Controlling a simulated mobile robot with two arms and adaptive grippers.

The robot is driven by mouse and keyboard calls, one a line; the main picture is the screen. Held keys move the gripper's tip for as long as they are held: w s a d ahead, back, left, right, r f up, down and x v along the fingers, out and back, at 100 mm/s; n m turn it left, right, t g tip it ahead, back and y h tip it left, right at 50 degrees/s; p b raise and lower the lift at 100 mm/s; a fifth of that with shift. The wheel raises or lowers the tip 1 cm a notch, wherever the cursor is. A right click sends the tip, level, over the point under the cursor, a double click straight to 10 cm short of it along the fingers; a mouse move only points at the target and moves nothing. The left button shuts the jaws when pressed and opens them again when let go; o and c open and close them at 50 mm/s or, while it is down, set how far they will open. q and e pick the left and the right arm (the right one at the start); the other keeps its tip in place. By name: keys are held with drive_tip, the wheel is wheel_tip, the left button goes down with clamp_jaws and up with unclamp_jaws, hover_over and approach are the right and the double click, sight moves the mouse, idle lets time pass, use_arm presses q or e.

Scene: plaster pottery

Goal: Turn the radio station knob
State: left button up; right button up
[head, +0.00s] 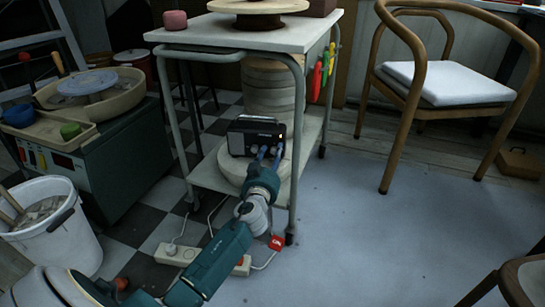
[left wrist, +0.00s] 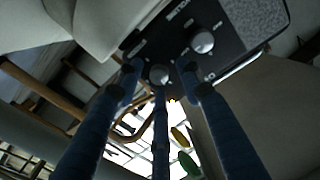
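My left gripper (head: 266,152) reaches up to the radio's front. In the left wrist view its blue fingers (left wrist: 160,78) are spread around the nearer knob, with gaps on both sides. Whether any finger touches it I cannot tell. My right gripper is in neither view.
The cart (head: 240,37) has a white top and grey metal legs beside my arm. A power strip (head: 176,254) with cables lies on the floor below. A white bucket (head: 55,225) and a pottery wheel (head: 90,90) stand left. Open floor lies right, before a wooden chair (head: 450,85).

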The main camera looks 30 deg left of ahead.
use_arm(q)
clamp_jaws()
